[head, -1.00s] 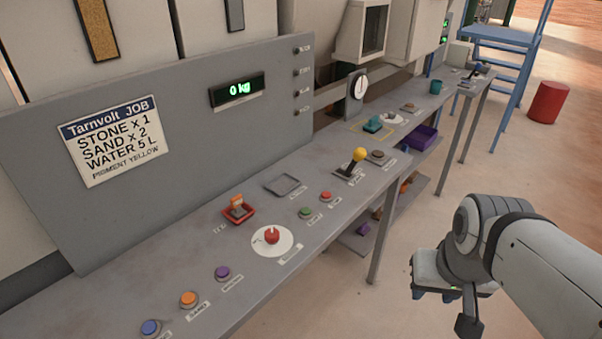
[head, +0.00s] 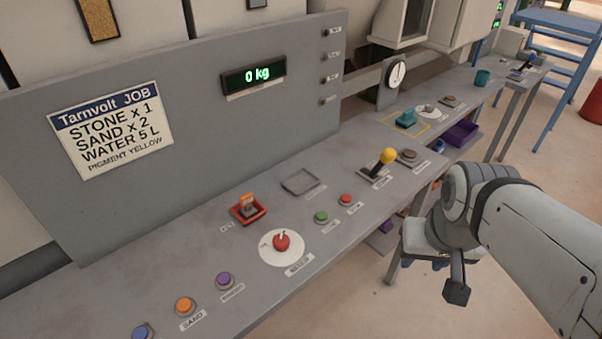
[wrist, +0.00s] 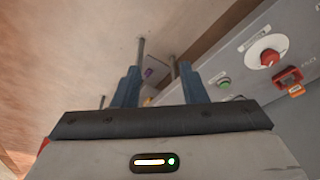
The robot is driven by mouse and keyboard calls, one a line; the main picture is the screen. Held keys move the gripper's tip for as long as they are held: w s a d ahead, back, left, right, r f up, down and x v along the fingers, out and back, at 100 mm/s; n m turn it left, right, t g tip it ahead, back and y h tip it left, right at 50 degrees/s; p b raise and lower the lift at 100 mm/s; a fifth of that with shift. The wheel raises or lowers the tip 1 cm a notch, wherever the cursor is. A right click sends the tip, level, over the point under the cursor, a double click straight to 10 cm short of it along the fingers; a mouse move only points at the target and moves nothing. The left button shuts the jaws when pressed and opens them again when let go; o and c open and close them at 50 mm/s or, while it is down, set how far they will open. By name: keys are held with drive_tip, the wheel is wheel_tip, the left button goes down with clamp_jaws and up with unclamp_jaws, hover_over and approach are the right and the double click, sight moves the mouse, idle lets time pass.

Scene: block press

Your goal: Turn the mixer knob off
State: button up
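The mixer knob (head: 282,242) is a red knob on a round white dial, set in the grey console top. Its label is too small to read surely, and I cannot tell its setting. The knob also shows in the wrist view (wrist: 269,57) at the upper right. My gripper (head: 438,262) is off the console's front edge, to the right of the knob and apart from it. In the wrist view my gripper's two blue fingers (wrist: 158,84) stand apart with nothing held between them.
Around the knob are a red-based orange switch (head: 248,208), a green button (head: 321,216), a red button (head: 346,199) and a purple button (head: 225,280). A yellow-topped lever (head: 387,158) stands up farther right. The floor before the console is clear.

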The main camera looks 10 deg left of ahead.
drive_tip(key=shift+o, duration=0.8)
drive_tip(key=shift+w+a, duration=0.1)
drive_tip(key=shift+w, duration=0.1)
drive_tip(key=shift+o, duration=1.3)
drive_tip(key=w+a+m+g+y+p, duration=0.2)
drive_tip(key=w+a+m+p, duration=0.2)
drive_tip(key=w+a, duration=0.4)
drive_tip(key=shift+w+a+f+m, duration=0.3)
drive_tip(key=shift+a+m, duration=0.2)
drive_tip(key=shift+a, duration=0.5)
drive_tip(key=m+g+y+p, duration=0.2)
drive_tip(key=m+g+p, duration=0.15)
drive_tip(key=m, duration=0.45)
approach(281, 239)
drive_tip(key=shift+t, duration=0.35)
drive_tip(key=x, duration=0.8)
drive_tip(key=shift+s+a+f+p, duration=0.1)
drive_tip(key=shift+s+f+p, duration=0.1)
drive_tip(key=shift+s+p, duration=0.15)
drive_tip(key=shift+c, duration=0.6)
